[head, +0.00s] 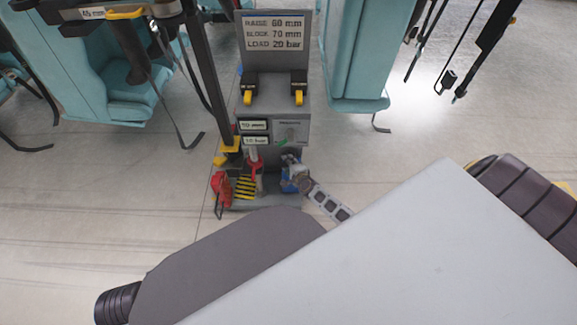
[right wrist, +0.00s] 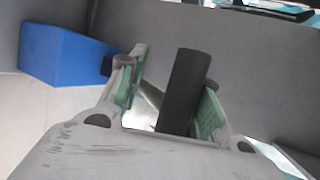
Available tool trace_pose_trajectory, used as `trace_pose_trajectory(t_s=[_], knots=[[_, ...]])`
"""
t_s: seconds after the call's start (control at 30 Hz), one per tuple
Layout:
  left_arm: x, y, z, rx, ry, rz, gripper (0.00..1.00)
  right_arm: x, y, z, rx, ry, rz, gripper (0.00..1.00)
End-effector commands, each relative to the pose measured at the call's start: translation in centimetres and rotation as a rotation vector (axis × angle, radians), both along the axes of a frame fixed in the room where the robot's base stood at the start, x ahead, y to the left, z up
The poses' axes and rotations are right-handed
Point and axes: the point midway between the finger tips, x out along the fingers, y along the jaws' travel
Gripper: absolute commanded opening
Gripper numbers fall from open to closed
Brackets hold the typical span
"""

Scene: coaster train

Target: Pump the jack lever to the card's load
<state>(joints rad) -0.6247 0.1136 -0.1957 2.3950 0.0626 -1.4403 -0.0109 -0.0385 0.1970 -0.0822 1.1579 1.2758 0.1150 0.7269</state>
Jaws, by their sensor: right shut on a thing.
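The card (head: 273,32) reads raise 60 mm, block 70 mm, load 20 bar. It stands on top of the grey jack unit (head: 285,105). Two small readouts show on the unit's front: a mm one (head: 253,125) and, below it, a bar one (head: 255,140) that looks like 10 bar, though blurred. My right gripper (right wrist: 170,78) is shut on a dark bar (right wrist: 182,90), apparently the jack lever's handle, between its green finger pads. In the head view the gripper is small and hard to make out near the unit's foot. My left gripper is not in view.
A blue block (right wrist: 65,55) lies left of the gripper in the right wrist view. Red item (head: 220,187) and yellow-black striped part (head: 245,187) sit at the unit's base. Pale floor (head: 90,190) is open to the left.

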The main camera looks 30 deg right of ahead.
Motion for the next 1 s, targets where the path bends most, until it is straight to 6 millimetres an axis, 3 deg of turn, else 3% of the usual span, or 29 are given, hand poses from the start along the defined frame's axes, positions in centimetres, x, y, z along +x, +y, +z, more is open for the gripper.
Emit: trace_pose_trajectory(t_s=[0.03,1.0], knots=[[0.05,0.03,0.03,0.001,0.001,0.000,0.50,1.69,-1.36,2.54,-0.028,-0.042,-0.014,0.00],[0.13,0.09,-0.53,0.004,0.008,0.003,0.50,2.14,-1.70,2.88,-0.031,-0.042,-0.014,0.00]])
